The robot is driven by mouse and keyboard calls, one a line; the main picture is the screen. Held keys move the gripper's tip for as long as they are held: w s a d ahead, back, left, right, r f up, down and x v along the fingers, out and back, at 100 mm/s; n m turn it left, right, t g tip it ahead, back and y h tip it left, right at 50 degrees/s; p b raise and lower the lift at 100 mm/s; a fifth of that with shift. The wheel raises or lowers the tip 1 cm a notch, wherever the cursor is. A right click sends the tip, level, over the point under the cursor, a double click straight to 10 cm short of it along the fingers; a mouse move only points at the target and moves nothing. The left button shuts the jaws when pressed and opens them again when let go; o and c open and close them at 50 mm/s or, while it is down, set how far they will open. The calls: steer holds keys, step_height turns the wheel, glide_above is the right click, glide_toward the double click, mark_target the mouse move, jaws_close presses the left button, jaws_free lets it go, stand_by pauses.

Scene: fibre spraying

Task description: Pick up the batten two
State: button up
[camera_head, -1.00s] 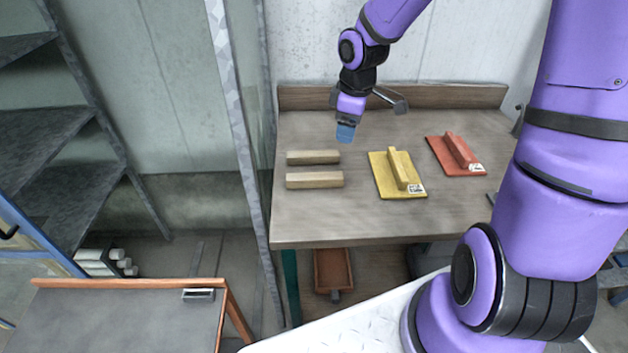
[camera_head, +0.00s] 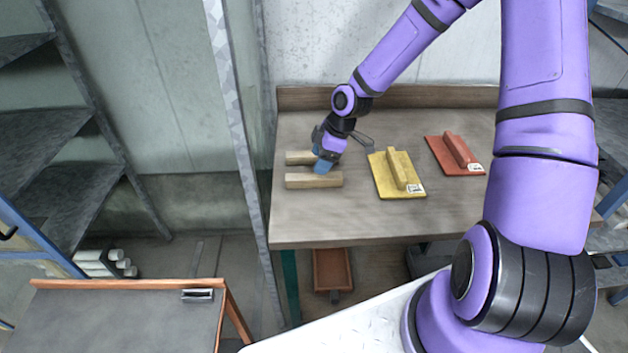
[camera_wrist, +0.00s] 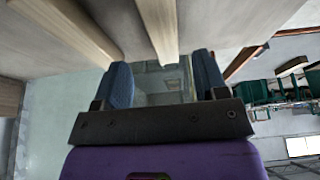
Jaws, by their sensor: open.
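Two pale wooden battens lie side by side on the table, a rear one (camera_head: 298,157) and a front one (camera_head: 300,181). Nothing marks which is batten two. My gripper (camera_head: 322,167) is open and empty, just above the right part of the battens. It hides the right end of the rear batten and overlaps the back edge of the front one. In the wrist view, one batten (camera_wrist: 158,25) runs toward the gap between my blue fingers (camera_wrist: 163,78), and the other (camera_wrist: 70,28) lies left of them. I see no contact.
A yellow float (camera_head: 388,183) and a red float (camera_head: 447,160) lie to the right on the table (camera_head: 350,222). A raised board (camera_head: 400,97) runs along the back edge. A metal post (camera_head: 240,130) stands left of the table. The table's front is clear.

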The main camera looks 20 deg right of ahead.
mark_target(314, 176)
steer(key=shift+s+d+x, duration=0.1)
steer(key=shift+s+x, duration=0.05)
steer(key=shift+x, duration=0.95)
steer(key=shift+s+d+x, duration=0.1)
steer(key=shift+x, duration=1)
steer(key=shift+s+d+x, duration=0.1)
steer(key=shift+s+x, duration=0.05)
steer(key=shift+x, duration=0.95)
steer(key=shift+f, duration=0.1)
steer(key=c, duration=1)
steer(key=shift+c, duration=0.2)
steer(key=shift+w, duration=0.1)
